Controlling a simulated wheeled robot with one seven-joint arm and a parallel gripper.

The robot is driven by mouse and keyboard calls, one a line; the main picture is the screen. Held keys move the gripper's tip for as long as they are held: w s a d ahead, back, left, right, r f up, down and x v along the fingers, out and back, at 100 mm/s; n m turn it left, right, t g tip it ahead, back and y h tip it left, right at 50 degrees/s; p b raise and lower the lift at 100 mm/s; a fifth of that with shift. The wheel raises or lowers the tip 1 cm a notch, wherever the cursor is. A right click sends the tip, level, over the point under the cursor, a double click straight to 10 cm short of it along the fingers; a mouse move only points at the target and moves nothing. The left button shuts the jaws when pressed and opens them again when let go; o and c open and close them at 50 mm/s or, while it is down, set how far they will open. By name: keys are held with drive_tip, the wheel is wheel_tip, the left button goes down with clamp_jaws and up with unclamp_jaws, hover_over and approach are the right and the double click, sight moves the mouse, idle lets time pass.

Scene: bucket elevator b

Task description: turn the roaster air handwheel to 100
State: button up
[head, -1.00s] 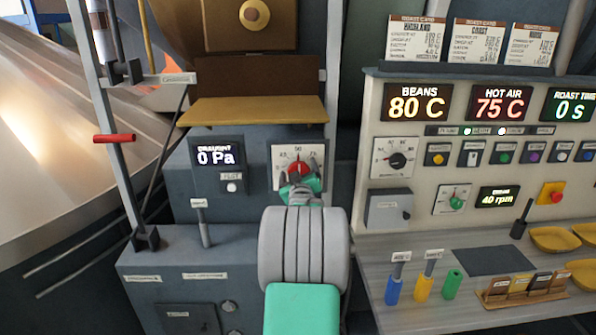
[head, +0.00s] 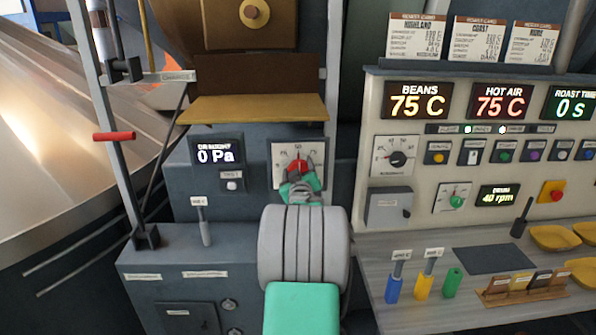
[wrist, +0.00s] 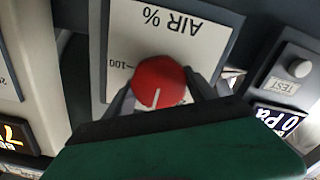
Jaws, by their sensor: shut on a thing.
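The red air handwheel (head: 298,168) sits on a white dial plate (head: 283,151) with a printed scale, right of the draught display. In the wrist view the handwheel (wrist: 160,82) shows a white pointer line, and the plate reads "AIR %" with a 100 mark (wrist: 119,64) at its left. The line points down in that view, away from the 100 mark. My gripper (head: 301,178) is shut on the handwheel, one finger on each side; it also shows in the wrist view (wrist: 164,98). My arm hides the area below the dial in the head view.
The draught display (head: 216,154) reads 0 Pa, with a test button (head: 231,183) below it. A yellow-brown ledge (head: 254,110) juts out above the dial. The control panel (head: 375,100) stands to the right, above a shelf of tools and bowls.

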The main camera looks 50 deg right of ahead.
drive_tip(key=shift+f+m+b, duration=0.1)
drive_tip(key=shift+m+b, duration=0.2)
drive_tip(key=shift+b, duration=0.3)
drive_tip(key=m+b, duration=0.1)
drive_tip(key=b, duration=0.2)
drive_tip(key=shift+f+m, duration=0.2)
drive_tip(key=shift+m, duration=0.2)
drive_tip(key=m+b, duration=0.1)
drive_tip(key=b, duration=0.2)
drive_tip(key=shift+s+m, duration=0.1)
drive_tip(key=shift+m, duration=0.3)
drive_tip(key=m+b, duration=0.4)
drive_tip(key=b, duration=0.2)
drive_tip(key=shift+d, duration=0.15)
drive_tip(key=m+b, duration=0.2)
drive_tip(key=m, duration=0.1)
drive_tip(key=m+b, duration=0.2)
drive_tip(key=shift+s+r+m, duration=0.15)
drive_tip(key=shift+m, duration=0.25)
drive_tip(key=shift+d+r+m+b, duration=0.1)
drive_tip(key=shift+m+b, duration=1.2)
drive_tip(key=shift+m, duration=0.5)
